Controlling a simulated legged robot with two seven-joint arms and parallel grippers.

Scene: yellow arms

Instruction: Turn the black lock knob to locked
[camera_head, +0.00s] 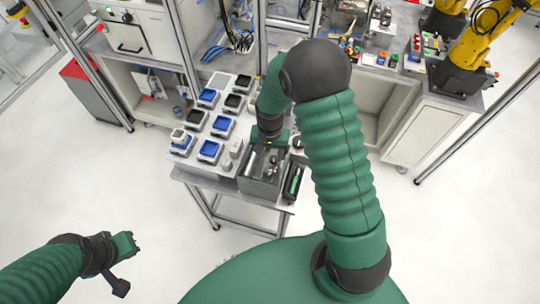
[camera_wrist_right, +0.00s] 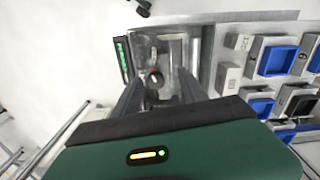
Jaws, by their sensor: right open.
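The black lock knob (camera_wrist_right: 154,78) shows in the right wrist view on a grey metal fixture (camera_wrist_right: 148,48), with a small red mark on it. My right gripper (camera_wrist_right: 160,90) is open, with its two dark fingers on either side of the knob in that view. I cannot tell whether they touch it. In the head view my right gripper (camera_head: 269,143) points down over the fixture (camera_head: 258,188) at the table's front right, and the knob is not clear there. My left gripper (camera_head: 134,242) hangs over the floor at the lower left, away from the table; its jaws are too small to read.
Blue and black trays (camera_head: 209,149) stand on the table left of the fixture. Small grey blocks (camera_head: 235,147) sit between them. A dark strip with green parts (camera_head: 294,180) lies along the fixture's right. Yellow arms (camera_head: 480,50) stand at the back right. The front floor is clear.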

